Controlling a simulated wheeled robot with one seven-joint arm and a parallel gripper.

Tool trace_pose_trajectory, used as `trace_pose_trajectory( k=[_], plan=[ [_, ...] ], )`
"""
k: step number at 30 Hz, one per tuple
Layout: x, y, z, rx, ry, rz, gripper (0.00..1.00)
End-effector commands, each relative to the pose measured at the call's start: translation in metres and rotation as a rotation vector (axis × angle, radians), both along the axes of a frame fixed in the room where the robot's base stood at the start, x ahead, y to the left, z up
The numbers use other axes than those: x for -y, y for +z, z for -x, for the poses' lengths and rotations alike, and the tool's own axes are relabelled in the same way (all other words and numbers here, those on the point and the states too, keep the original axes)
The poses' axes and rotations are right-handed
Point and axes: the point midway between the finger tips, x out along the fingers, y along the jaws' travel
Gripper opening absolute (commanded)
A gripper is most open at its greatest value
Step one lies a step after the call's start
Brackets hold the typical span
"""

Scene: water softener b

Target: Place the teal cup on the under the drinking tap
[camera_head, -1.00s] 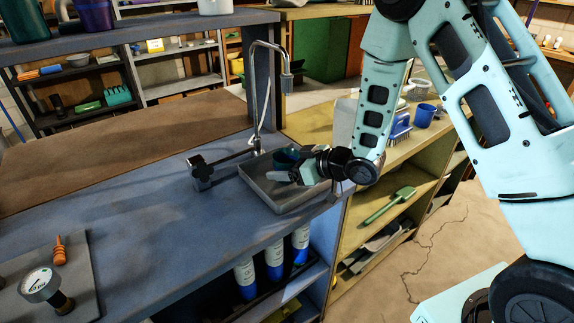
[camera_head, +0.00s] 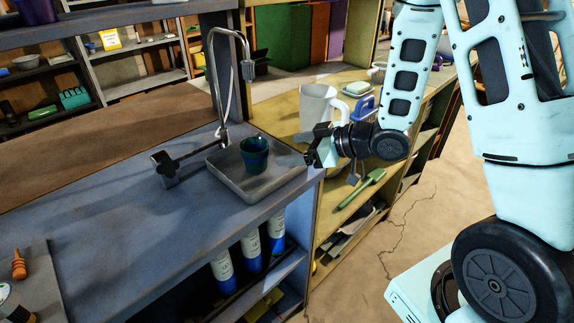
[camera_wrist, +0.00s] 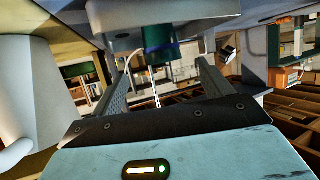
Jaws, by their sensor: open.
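The teal cup (camera_head: 254,154) stands upright in the square grey tray (camera_head: 228,179), below the spout of the chrome drinking tap (camera_head: 247,70). My gripper (camera_head: 310,160) is to the right of the cup, by the tray's right edge, apart from it. It is open and empty. In the wrist view the picture is turned over; the cup (camera_wrist: 159,42) shows beyond the space between my open fingers (camera_wrist: 160,90).
A white pitcher (camera_head: 316,112) stands on the yellow counter behind my gripper. A black valve fitting (camera_head: 165,167) sits left of the tray. Blue-and-white filter bottles (camera_head: 250,250) stand on the shelf below.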

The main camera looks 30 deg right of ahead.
Motion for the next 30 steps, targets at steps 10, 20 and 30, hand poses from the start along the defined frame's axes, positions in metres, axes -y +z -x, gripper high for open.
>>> trace_pose_trajectory(
  k=[10, 20, 30],
  plan=[
    [-0.054, 0.006, 0.012, -0.212, -0.087, 0.295, 0.78],
    [-0.115, 0.026, 0.141, -0.629, -0.091, 0.553, 0.78],
    [-0.133, 0.046, 0.250, -0.894, -0.009, 0.684, 0.78]
  ],
)
